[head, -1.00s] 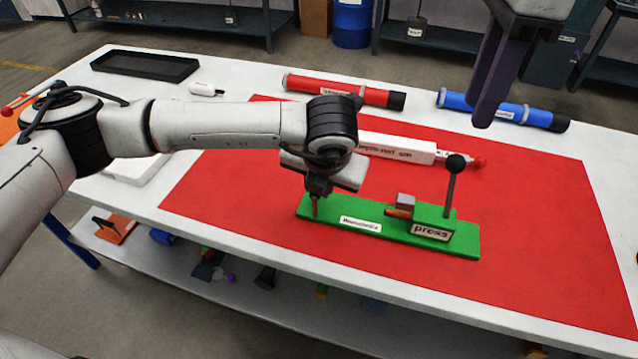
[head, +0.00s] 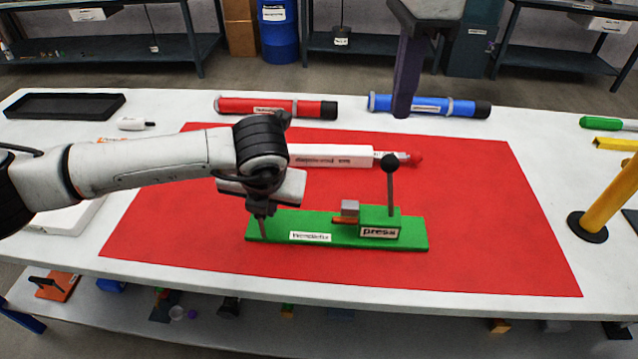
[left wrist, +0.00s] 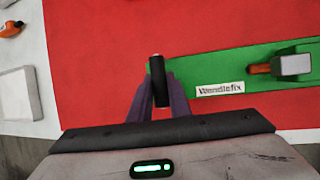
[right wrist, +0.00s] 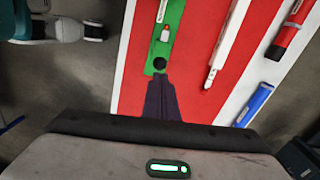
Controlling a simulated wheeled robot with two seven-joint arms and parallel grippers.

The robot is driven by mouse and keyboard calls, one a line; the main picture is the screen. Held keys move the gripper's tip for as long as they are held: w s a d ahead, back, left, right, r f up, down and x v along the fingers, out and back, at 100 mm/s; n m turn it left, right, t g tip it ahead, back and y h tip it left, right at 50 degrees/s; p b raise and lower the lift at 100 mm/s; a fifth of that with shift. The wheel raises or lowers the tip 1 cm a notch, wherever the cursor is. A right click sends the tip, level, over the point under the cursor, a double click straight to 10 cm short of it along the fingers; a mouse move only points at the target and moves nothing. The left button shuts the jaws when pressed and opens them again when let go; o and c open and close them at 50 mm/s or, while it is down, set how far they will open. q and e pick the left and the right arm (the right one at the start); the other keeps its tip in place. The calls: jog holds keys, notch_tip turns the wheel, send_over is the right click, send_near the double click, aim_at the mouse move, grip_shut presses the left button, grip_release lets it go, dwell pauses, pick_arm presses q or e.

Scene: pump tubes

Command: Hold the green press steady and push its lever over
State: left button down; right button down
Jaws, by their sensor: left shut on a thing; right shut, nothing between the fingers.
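The green press (head: 340,233) lies flat on the red mat, its label facing me. Its lever (head: 390,185) stands upright at the right end, topped by a black ball (head: 390,160). My left gripper (head: 262,218) is at the press's left end. In the left wrist view its purple fingers (left wrist: 158,98) are shut on a dark upright handle (left wrist: 158,75) with a reddish top. My right gripper (head: 402,112) is shut and empty, above and slightly right of the ball in the head view. In the right wrist view its fingertips (right wrist: 158,78) appear just below the ball (right wrist: 159,64).
Behind the press on the red mat (head: 480,240) lies a white tube (head: 330,156) with a red tip. A red tube (head: 275,107) and a blue tube (head: 430,105) lie further back. A yellow post (head: 608,200) stands at the right. The mat right of the press is clear.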

pick_arm(q)
jog(key=shift+r, duration=0.1)
pick_arm(e)
jog(key=s+a+r+m+g+y, duration=0.1)
jog(key=s+a+r+g+y, duration=0.1)
jog(key=s+a+r+y, duration=0.45)
jog(key=s+a+r+g+y, duration=0.2)
jog(key=s+a+r, duration=0.15)
jog(key=a, duration=0.55)
jog(key=s+a+r+m+g+y, duration=0.1)
jog(key=s+a+r+y, duration=0.35)
jog(key=a, duration=0.35)
jog(key=w+d+f+m+t+y, duration=0.2)
jog(key=d+f+m+t+y, duration=0.3)
jog(key=m+t, duration=0.5)
jog(key=w+d+f+m+t+y, duration=0.3)
jog(key=d+f+m+t, duration=0.45)
jog(key=m, duration=0.35)
jog(key=s+d+f+m+t+h, duration=0.3)
jog(key=d+f+m+t+h, duration=0.1)
jog(key=d+f+m+h, duration=0.6)
notch_tip(320, 180, down, 4)
jog(key=shift+d+f+h, duration=0.15)
jog(key=shift+f+h, duration=0.05)
jog(key=shift+h, duration=0.8)
jog(key=shift+t, duration=0.25)
